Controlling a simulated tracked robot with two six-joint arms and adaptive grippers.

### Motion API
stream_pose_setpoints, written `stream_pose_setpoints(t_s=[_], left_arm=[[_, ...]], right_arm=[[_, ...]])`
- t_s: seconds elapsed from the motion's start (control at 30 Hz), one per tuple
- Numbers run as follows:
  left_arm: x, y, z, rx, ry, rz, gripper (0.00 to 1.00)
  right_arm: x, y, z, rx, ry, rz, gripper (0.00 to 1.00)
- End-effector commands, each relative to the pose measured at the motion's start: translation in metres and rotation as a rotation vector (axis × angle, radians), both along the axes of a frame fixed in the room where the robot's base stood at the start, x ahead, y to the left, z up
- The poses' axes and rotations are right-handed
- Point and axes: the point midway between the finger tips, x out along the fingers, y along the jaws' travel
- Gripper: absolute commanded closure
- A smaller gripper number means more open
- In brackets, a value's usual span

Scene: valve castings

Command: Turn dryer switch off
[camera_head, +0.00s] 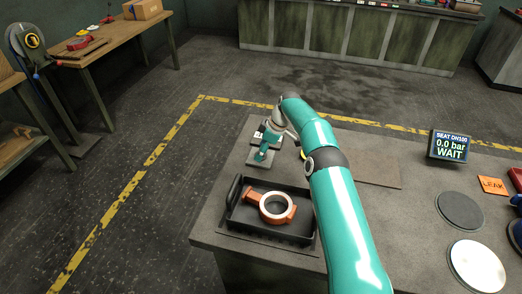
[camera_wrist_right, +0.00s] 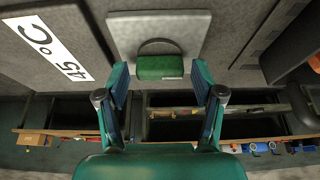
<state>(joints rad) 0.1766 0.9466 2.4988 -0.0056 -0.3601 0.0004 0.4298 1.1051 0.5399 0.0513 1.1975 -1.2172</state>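The switch (camera_wrist_right: 160,67) shows in the right wrist view as a green block with a dark curved edge behind it, on a pale square plate (camera_wrist_right: 190,27). A white "45°C" label (camera_wrist_right: 48,42) lies to its left. My right gripper (camera_wrist_right: 161,80) is open and empty, one finger to each side of the green block in the picture. I cannot tell whether the fingers touch it. In the head view my right gripper (camera_head: 265,151) points down over the small plate (camera_head: 254,164) at the table's far left corner and hides the switch. My left gripper is not in view.
A black tray (camera_head: 238,222) holding an orange valve casting (camera_head: 277,208) with a pale ring stands just in front. A display (camera_head: 449,146) reads "SEAT DN100 0.0 bar WAIT". A LEAK card (camera_head: 492,186), a dark disc (camera_head: 460,210) and a white disc (camera_head: 477,266) lie at right.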

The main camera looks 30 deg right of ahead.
Motion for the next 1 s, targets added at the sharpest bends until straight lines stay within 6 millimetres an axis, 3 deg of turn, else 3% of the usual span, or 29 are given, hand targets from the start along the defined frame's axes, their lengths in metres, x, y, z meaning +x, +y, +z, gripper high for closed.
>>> stream_pose_setpoints(t_s=[0.47,1.0], left_arm=[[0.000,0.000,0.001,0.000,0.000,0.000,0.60],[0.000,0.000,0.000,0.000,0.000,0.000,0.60]], right_arm=[[-0.003,-0.003,0.010,0.000,0.000,-0.002,0.25],[-0.030,-0.027,0.096,-0.001,-0.001,-0.003,0.25]])
